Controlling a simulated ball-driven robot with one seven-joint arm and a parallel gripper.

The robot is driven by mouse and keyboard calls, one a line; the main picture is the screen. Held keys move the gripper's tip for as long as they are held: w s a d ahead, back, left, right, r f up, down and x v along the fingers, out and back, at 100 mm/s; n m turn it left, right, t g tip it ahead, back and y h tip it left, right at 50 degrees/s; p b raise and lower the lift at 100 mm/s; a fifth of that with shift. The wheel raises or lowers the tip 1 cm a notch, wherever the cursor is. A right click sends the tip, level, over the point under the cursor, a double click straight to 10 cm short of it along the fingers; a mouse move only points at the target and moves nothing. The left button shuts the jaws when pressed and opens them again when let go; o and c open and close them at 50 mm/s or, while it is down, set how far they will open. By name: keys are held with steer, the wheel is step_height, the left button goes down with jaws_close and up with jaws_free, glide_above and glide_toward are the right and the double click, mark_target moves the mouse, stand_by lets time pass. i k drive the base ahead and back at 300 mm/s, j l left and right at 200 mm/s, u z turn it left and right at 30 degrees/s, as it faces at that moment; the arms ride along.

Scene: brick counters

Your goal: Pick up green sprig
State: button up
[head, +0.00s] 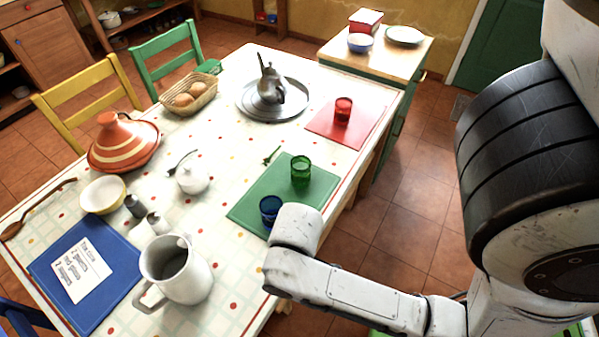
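A small green sprig (271,155) lies on the white dotted tablecloth, just beyond the far left edge of the green placemat (246,207). A green glass (300,171) stands on that mat to the right of the sprig. A darker thin item (181,161) lies by the white lidded bowl (193,178); I cannot tell if it is a sprig or a spoon. My white arm reaches in from the right, its rounded joint near the blue glass (268,208) in the picture. The fingers of my gripper do not show.
A white pitcher (176,270) stands at the near side. A tagine (122,142), a bread basket (189,94) and a teapot (270,86) on a metal tray stand farther off. A red glass (343,108) stands on a red mat. Bare cloth surrounds the sprig.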

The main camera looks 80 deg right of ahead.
mark_target(268, 159)
steer(key=l+z, duration=0.15)
steer(key=z, duration=0.35)
steer(key=i+l+z, duration=0.1)
steer(key=z, duration=0.35)
steer(key=l+z, duration=0.1)
steer(key=z, duration=0.4)
steer(key=i+l+u, duration=0.25)
steer(key=l+u, duration=0.15)
steer(key=u, duration=0.45)
steer(key=i+l, duration=0.05)
